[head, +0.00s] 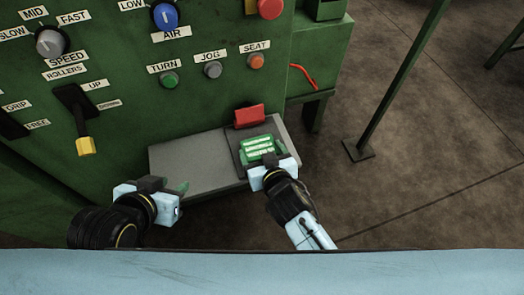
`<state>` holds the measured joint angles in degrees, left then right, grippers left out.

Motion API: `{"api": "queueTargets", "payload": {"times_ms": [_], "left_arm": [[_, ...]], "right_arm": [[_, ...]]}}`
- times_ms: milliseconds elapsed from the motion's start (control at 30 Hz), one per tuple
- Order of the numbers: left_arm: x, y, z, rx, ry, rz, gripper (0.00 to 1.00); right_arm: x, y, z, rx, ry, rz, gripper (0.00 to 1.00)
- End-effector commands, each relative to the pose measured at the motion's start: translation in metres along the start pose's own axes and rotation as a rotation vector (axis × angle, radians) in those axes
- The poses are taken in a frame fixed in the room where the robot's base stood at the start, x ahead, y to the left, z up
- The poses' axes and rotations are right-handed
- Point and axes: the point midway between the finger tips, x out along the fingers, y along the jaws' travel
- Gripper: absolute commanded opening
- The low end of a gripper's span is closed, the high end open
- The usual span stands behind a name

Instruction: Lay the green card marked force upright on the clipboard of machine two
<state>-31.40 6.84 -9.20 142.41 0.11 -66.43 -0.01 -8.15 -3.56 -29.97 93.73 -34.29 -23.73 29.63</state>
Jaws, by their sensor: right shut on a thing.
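The green card (258,146) with white print lies over the dark clipboard (282,132), below its red clip (249,116). The print is too small to read. I cannot tell whether the card touches the board. My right gripper (267,163) is shut on the card's near edge and hides part of it. The clipboard lies on the right part of a grey shelf (188,158) on the green machine. My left gripper (168,185) is in front of the shelf's left part, its fingers apart and empty.
The green machine panel (120,120) rises behind the shelf, with knobs, buttons and a yellow-tipped lever (85,146) at the left. The shelf left of the clipboard is bare. A green post (400,80) stands on the brown floor at the right.

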Motion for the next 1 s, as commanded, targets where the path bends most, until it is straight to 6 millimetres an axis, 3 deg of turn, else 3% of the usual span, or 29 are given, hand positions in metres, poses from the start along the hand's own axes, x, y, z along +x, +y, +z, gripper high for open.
{"api": "queueTargets", "payload": {"times_ms": [67,100,233,567,867,1000], "left_arm": [[0.001,0.001,-0.002,0.001,0.014,0.001,0.36],[0.001,0.001,-0.003,0.001,0.016,0.001,0.36],[0.000,0.001,-0.003,0.001,0.015,0.001,0.36],[-0.001,0.000,0.000,0.000,-0.006,0.000,0.36],[-0.018,-0.009,0.050,-0.011,-0.289,-0.022,0.36],[-0.024,-0.017,0.082,-0.014,-0.461,-0.038,0.36]], "right_arm": [[0.001,0.000,0.001,0.001,0.000,0.000,0.59],[0.000,0.000,0.001,0.001,0.000,0.000,0.85],[0.000,0.000,0.001,0.001,0.000,0.000,1.00],[-0.001,0.000,-0.002,0.000,0.000,0.000,1.00],[-0.030,0.000,-0.003,0.002,-0.001,0.000,1.00],[-0.062,0.000,-0.003,0.003,-0.005,0.001,1.00]]}}
